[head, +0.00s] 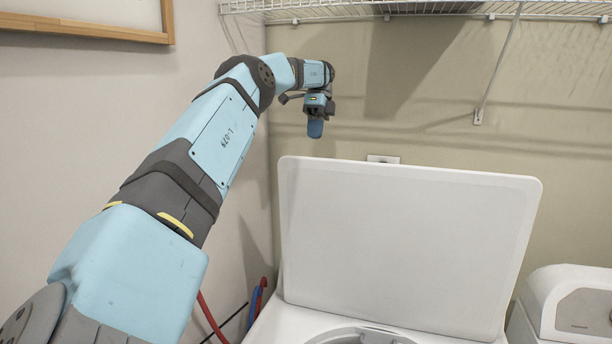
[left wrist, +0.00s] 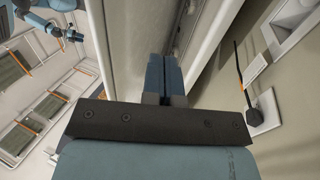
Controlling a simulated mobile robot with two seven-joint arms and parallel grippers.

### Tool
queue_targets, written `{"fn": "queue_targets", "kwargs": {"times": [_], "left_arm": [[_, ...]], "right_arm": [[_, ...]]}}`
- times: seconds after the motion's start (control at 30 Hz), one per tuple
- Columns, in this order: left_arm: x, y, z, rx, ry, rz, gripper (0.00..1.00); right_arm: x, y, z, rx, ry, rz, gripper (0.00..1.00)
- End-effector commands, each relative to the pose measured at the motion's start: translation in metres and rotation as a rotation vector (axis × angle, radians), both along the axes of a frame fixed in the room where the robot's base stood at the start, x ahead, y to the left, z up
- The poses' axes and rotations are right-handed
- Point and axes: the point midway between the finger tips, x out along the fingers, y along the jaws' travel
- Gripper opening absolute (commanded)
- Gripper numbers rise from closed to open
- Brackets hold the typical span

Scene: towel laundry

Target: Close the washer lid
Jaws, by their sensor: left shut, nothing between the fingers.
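The white washer lid (head: 405,245) stands open and upright in the head view, leaning back toward the wall. Below it shows the white washer top (head: 285,325) with part of its round opening (head: 360,335). My left gripper (head: 315,128) is shut and empty, pointing down, above the lid's upper left corner and apart from it in the picture. In the left wrist view my left gripper's blue fingers (left wrist: 165,75) lie together, with a long white edge, likely the lid's, running close beside them.
A white wire shelf (head: 400,8) runs along the wall above. A second white appliance (head: 565,305) stands at the right. A wall outlet (head: 383,159) is behind the lid. Red and blue hoses (head: 257,298) hang at the washer's left. A wooden frame (head: 90,27) hangs upper left.

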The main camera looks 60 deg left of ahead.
Motion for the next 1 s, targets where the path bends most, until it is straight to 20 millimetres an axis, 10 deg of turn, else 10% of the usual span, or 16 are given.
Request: {"fn": "queue_targets", "kwargs": {"times": [0.5,1.0], "left_arm": [[-0.027,-0.022,-0.086,-0.005,0.001,-0.001,0.0],[-0.057,-0.048,-0.088,-0.001,0.0,0.0,0.0]], "right_arm": [[-0.001,-0.005,-0.003,-0.01,0.005,-0.003,0.43],[-0.001,-0.003,0.006,-0.005,0.003,-0.004,0.43]]}}
